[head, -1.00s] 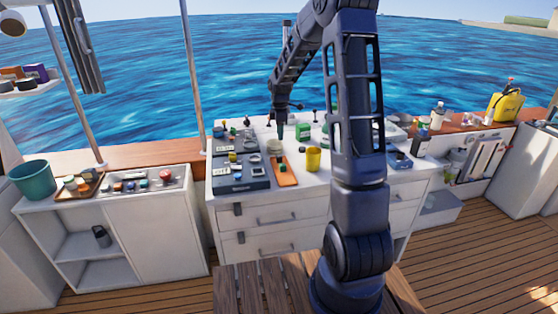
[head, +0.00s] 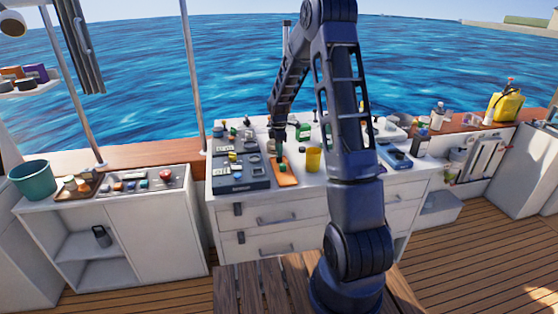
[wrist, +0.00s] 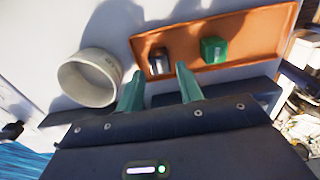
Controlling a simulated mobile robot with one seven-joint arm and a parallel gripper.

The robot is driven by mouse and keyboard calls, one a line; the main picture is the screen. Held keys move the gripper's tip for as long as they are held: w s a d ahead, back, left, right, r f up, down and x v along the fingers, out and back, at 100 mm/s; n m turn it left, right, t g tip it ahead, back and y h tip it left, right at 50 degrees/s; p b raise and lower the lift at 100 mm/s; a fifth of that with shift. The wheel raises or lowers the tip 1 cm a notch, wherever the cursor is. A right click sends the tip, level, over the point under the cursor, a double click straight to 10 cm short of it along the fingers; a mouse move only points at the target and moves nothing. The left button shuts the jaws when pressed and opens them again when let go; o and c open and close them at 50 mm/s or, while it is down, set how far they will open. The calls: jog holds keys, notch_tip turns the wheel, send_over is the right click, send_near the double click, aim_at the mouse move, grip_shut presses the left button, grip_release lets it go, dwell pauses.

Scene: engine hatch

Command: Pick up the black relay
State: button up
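The black relay (wrist: 158,61) is a small dark block with a lighter top, lying on the orange tray (wrist: 232,22) in the wrist view. A green block (wrist: 213,50) lies to its right on the same tray. My gripper (wrist: 160,70) is open, its two green fingers pointing at the tray, with the relay just past and between the fingertips. Nothing is held between them. In the head view my gripper (head: 279,150) hangs over the far end of the orange tray (head: 286,180); the relay cannot be made out there.
A pale round container (wrist: 90,78) stands left of the fingers. In the head view a yellow cup (head: 313,160) stands right of the tray, and a dark blue case (head: 240,186) lies left of it. Several small items crowd the white worktop behind.

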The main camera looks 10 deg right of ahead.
aim_at(279, 159)
notch_tip(279, 159, down, 4)
jog(key=shift+r, duration=0.15)
jog(key=c, duration=0.7)
jog(key=shift+c, duration=0.2)
